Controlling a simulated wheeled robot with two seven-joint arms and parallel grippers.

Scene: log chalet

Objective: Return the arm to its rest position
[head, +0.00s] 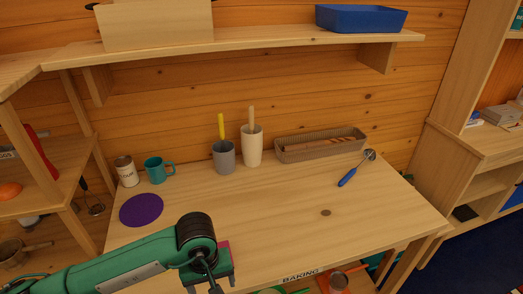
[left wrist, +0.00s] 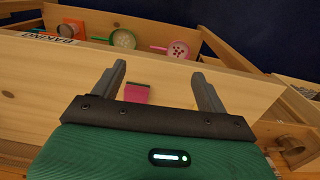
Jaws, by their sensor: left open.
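My left arm is green and comes in from the lower left of the head view, over the table's front left part. My left gripper (left wrist: 159,74) points at the table top (head: 270,215) with its two grey fingers apart and nothing between their tips. In the head view the gripper's dark end (head: 208,275) is partly hidden by the wrist. A small pink thing with a dark edge (left wrist: 137,93) lies on the table beyond the fingers. A bit of it shows beside my wrist in the head view (head: 223,244). My right gripper is in neither view.
A purple disc (head: 141,210), a can (head: 126,171), a teal mug (head: 155,170), two utensil holders (head: 252,146), a basket (head: 320,146) and a blue-handled tool (head: 348,177) stand or lie farther back. The table's middle right is clear.

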